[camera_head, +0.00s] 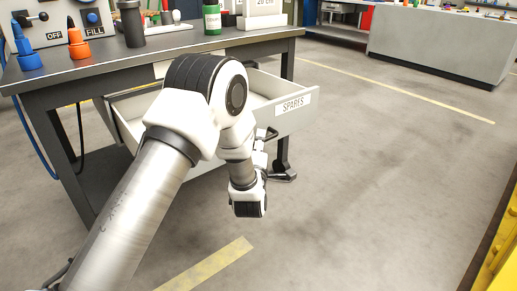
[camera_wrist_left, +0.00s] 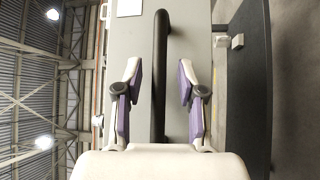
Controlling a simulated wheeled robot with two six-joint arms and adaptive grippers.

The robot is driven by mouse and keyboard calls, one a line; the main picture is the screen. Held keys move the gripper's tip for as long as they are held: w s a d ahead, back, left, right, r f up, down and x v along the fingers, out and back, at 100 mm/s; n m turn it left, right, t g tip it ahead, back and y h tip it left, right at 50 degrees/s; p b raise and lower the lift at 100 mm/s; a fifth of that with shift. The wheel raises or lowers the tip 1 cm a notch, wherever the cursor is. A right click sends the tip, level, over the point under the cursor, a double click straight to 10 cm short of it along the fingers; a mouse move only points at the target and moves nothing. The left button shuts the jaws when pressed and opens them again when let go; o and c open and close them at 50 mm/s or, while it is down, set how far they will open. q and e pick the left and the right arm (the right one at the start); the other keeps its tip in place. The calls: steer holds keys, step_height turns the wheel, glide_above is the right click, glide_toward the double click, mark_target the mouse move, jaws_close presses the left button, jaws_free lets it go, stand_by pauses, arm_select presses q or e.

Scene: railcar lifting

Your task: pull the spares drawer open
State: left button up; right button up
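The spares drawer (camera_head: 304,119) stands pulled out from under the workbench, with its "SPARES" label (camera_head: 293,104) on the front. The part of its inside that shows looks empty; my left arm hides much of it. The dark bar handle (camera_head: 268,135) is partly hidden beside my left wrist. My left gripper (camera_head: 262,152) is at the drawer front, mostly hidden by the wrist. In the left wrist view my left gripper (camera_wrist_left: 160,85) is open, one finger on each side of the handle (camera_wrist_left: 160,40), with gaps on both sides. My right gripper is not in view.
Open floor (camera_head: 375,165) lies right of the drawer. A grey counter (camera_head: 440,48) stands at the back right.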

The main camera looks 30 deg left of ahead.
arm_select(q)
steer(key=v, duration=1.1)
steer(key=shift+s, duration=0.35)
steer(key=shift+d, duration=0.15)
steer(key=s+a+f+m+g+h, duration=0.15)
steer(key=s+f+g, duration=0.3)
steer(key=f, duration=0.75)
steer(key=s+f+m+g+h, duration=0.25)
steer(key=s+f, duration=0.35)
steer(key=f, duration=0.5)
steer(key=s+d+f+m+g+h, duration=0.25)
steer(key=s+f+m+g, duration=0.3)
steer(key=s+m, duration=0.35)
steer(key=s+d+f+m+g+h, duration=0.1)
steer(key=s+d+f+m+g, duration=0.35)
steer(key=s, duration=0.75)
step_height(320, 180, up, 35)
steer(key=a+m+g+p, duration=0.1)
steer(key=m+p, duration=0.2)
steer(key=p, duration=3.2)
steer(key=shift+w+a, duration=0.15)
steer(key=shift+w, duration=0.2)
